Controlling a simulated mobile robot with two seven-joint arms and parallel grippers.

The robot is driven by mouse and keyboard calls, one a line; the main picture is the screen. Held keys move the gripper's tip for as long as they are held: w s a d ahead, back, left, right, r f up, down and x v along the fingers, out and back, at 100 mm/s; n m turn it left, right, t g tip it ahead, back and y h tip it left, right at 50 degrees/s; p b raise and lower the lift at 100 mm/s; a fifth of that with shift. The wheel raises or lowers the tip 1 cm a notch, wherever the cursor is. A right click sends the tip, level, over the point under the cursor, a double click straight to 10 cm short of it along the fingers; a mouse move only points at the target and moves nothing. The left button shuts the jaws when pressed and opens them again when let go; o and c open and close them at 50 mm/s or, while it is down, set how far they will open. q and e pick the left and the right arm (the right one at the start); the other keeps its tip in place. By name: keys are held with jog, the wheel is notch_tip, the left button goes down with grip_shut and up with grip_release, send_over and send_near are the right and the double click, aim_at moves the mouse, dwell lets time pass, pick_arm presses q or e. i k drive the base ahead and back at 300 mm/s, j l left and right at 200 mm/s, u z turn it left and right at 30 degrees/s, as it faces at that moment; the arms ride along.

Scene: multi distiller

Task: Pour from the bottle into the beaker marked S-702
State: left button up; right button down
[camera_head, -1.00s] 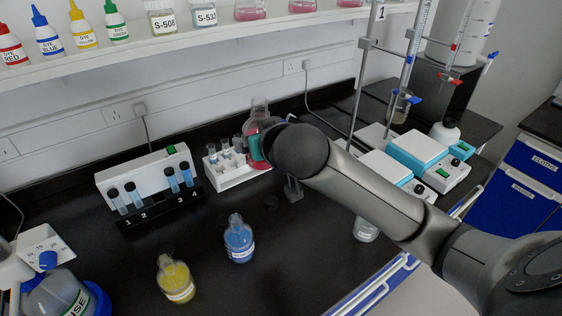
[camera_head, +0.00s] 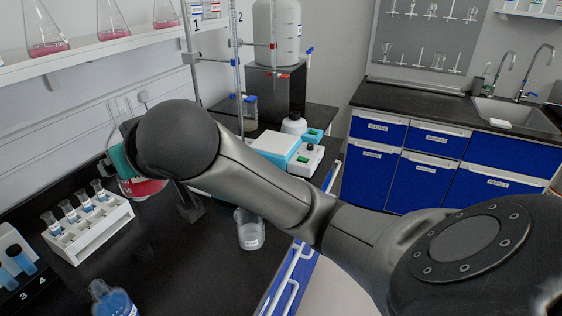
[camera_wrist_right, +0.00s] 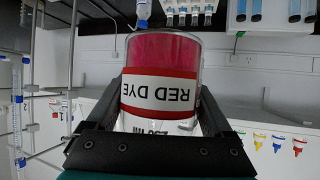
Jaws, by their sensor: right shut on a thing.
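The bottle (camera_head: 147,187) is clear, with red liquid inside. In the right wrist view the bottle (camera_wrist_right: 160,60) carries a label reading RED DYE, upside down like the rest of that picture. My right gripper (camera_wrist_right: 155,115) is shut on it. My left gripper is out of view.
A white rack (camera_head: 88,235) with several tubes stands left of the bottle. A blue-liquid bottle (camera_head: 112,300) is at the bottom left. A retort stand (camera_head: 190,205), burettes and hotplates (camera_head: 275,148) are behind my arm. Bench is clear between rack and beaker.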

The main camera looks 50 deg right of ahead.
aim_at(251, 227)
jog(key=k+j+z, duration=0.1)
jog(key=z, duration=0.3)
jog(key=k+z, duration=0.4)
jog(key=i, duration=0.5)
